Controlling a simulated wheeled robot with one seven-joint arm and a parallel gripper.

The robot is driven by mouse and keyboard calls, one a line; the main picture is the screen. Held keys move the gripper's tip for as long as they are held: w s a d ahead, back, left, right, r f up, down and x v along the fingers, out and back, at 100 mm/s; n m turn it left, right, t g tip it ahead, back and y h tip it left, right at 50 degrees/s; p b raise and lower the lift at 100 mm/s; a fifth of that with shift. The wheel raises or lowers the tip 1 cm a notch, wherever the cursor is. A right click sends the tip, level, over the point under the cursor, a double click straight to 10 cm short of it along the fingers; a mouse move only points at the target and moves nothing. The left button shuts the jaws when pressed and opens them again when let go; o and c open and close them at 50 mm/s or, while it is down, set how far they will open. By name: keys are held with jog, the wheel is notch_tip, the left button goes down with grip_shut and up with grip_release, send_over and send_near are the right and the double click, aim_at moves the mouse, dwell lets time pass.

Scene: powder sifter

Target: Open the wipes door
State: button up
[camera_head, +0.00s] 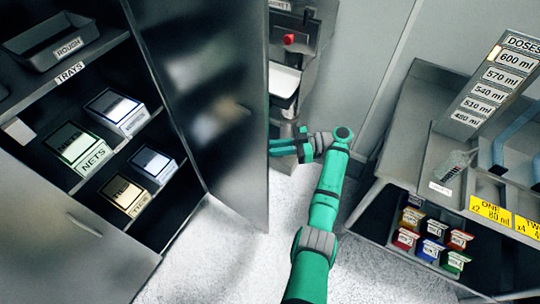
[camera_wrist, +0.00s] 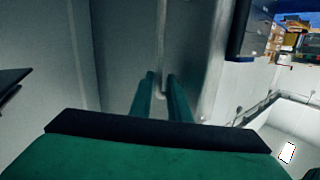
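A tall grey metal door (camera_head: 205,100) stands swung out from the dark shelf cabinet at the left of the head view. No wipes label is readable, so I cannot tell if this is the wipes door. My gripper (camera_head: 279,147) is at the door's free edge, pointing left, and the edge hides its tips. In the wrist view my gripper (camera_wrist: 161,76) has two green fingers slightly apart, with a narrow gap. A pale vertical edge shows between and beyond them. I cannot tell whether the fingers touch the metal.
Cabinet shelves hold a dark tray (camera_head: 50,45) and several labelled boxes, one a NETS box (camera_head: 78,148). A machine with a red button (camera_head: 289,39) stands behind my gripper. At right is a bench with a doses board (camera_head: 497,80) and coloured boxes below. Pale floor (camera_head: 230,255) is clear.

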jog(key=s+r+n+y, duration=0.1)
jog(key=s+r, duration=0.9)
jog(key=shift+s+d+r, duration=0.2)
jog(key=shift+s+d, duration=0.05)
jog(key=shift+d, duration=0.1)
